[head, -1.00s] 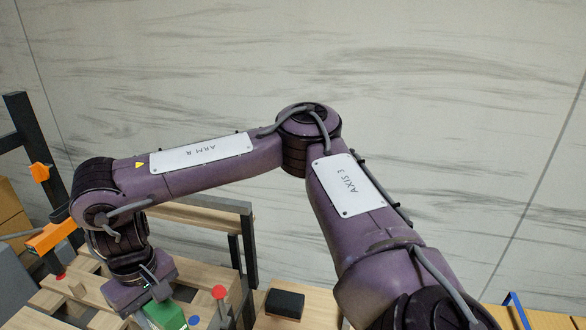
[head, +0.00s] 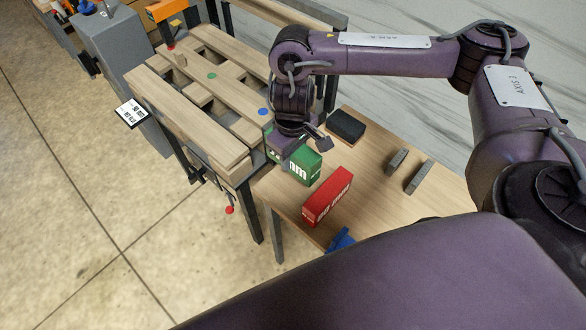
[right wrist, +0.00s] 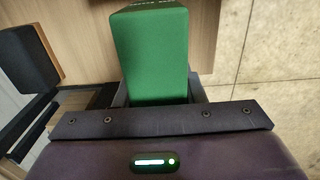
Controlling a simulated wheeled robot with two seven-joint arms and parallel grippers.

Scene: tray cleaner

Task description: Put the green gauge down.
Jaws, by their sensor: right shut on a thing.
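The green gauge (head: 303,167) is a green block with white "mm" lettering. In the head view it is at the left part of the small wooden table (head: 375,190), beside the red block. My right gripper (head: 294,152) is shut on it from above, and its fingers partly cover it. In the right wrist view the green gauge (right wrist: 157,50) sits between the jaws (right wrist: 160,98), with wood behind it. I cannot tell whether its underside touches the tabletop. My left gripper is not in view.
A red lettered block (head: 328,197) stands just right of the green gauge, with a blue object (head: 342,240) near the front edge. A black block (head: 345,126) and two grey bars (head: 397,161) lie behind and right. A slatted wooden frame (head: 190,110) adjoins on the left.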

